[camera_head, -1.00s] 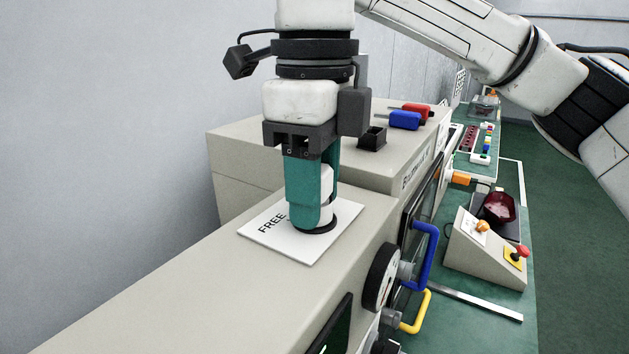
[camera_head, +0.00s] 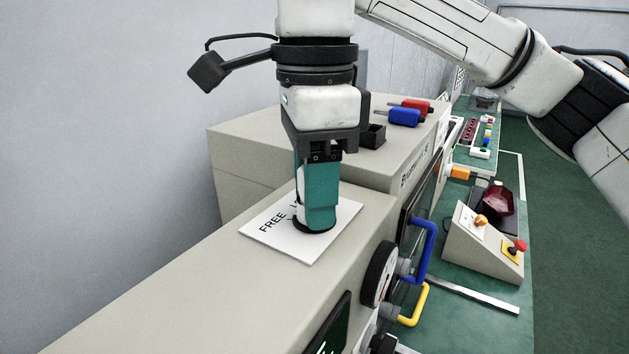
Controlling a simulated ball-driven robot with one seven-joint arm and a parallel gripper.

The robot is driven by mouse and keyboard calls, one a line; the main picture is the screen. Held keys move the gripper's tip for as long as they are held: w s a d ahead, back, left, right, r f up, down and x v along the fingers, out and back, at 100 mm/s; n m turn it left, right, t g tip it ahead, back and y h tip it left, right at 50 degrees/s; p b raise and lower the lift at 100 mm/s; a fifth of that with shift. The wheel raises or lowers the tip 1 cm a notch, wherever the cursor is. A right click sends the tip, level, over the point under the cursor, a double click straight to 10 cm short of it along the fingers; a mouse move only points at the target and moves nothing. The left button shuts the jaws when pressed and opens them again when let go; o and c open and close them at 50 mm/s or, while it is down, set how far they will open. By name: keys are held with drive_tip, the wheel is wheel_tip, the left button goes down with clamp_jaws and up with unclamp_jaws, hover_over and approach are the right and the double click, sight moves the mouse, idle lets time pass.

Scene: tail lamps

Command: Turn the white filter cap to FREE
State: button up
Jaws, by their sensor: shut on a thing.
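The white filter cap (camera_head: 300,187) shows only as a sliver at the left of the teal fingers, above a dark round base on a white label plate (camera_head: 307,254). The plate lies on top of the beige machine and bears the word FREE, left of the cap. My gripper (camera_head: 317,220) points straight down with its teal fingers shut on the cap. The fingers hide most of the cap, so where its pointer stands cannot be seen.
Blue (camera_head: 404,117) and red (camera_head: 417,105) handled things lie on the taller machine block behind. A blue handle (camera_head: 424,252), a yellow handle (camera_head: 417,306) and a round dial (camera_head: 379,274) stick out from the machine's front. A control box (camera_head: 485,240) stands on the green bench at right.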

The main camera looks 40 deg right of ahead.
drive_tip(key=shift+f, duration=0.2)
drive_tip(key=shift+n, duration=1.7)
drive_tip(key=o, duration=0.5)
clamp_jaws()
